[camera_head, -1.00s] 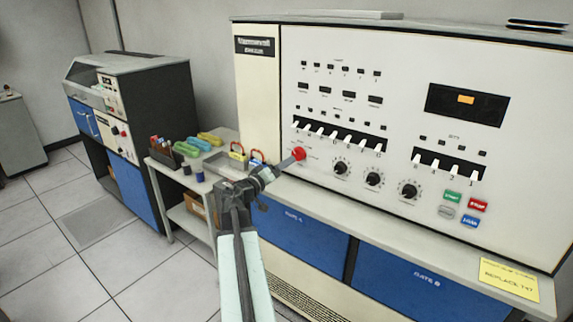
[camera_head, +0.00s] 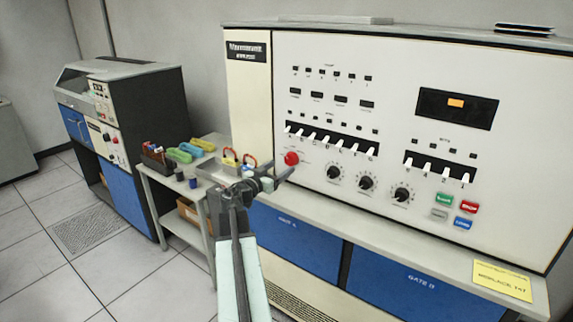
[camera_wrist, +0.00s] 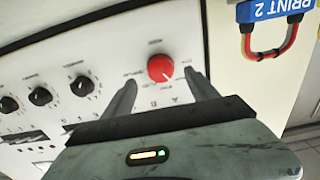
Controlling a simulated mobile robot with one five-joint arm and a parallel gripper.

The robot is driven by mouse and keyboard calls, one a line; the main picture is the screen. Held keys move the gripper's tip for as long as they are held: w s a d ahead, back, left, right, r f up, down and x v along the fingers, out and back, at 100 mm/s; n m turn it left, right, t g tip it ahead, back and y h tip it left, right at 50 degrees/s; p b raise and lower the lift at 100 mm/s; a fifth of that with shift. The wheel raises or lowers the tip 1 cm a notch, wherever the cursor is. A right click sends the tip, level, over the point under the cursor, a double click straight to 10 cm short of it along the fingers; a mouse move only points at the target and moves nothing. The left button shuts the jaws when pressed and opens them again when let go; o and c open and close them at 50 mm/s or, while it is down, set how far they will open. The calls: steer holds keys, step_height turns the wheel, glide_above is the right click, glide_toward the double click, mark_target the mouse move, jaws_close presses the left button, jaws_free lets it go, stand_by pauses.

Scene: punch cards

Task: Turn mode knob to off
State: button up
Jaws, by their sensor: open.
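A round red knob (camera_head: 291,158) sits at the lower left of the cream panel. In the wrist view the red knob (camera_wrist: 160,68) lies between the lines of my two fingers, near their tips. Several black dial knobs are on the panel; three (camera_head: 334,171) (camera_head: 366,182) (camera_head: 401,194) stand in a row right of the red one, and black dials (camera_wrist: 82,86) also show in the wrist view. The labels are too small to read, so I cannot tell which is the mode knob. My gripper (camera_head: 282,174) is open and empty, just below the red knob; it also shows in the wrist view (camera_wrist: 161,80).
White toggle switches (camera_head: 330,140) line the panel above the dials. A ledge with a yellow note (camera_head: 502,281) runs below. A side table (camera_head: 212,169) at left holds coloured items. A blue tag on a red hoop (camera_wrist: 270,10) shows upper right in the wrist view.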

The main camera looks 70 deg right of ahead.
mark_target(290, 161)
steer(key=x, duration=0.5)
steer(key=shift+d, duration=0.1)
steer(key=c, duration=1.4)
steer(key=shift+n, duration=0.3)
steer(key=n, duration=1)
steer(key=shift+s+r+n, duration=0.1)
steer(key=shift+n, duration=0.2)
steer(key=shift+o, duration=0.2)
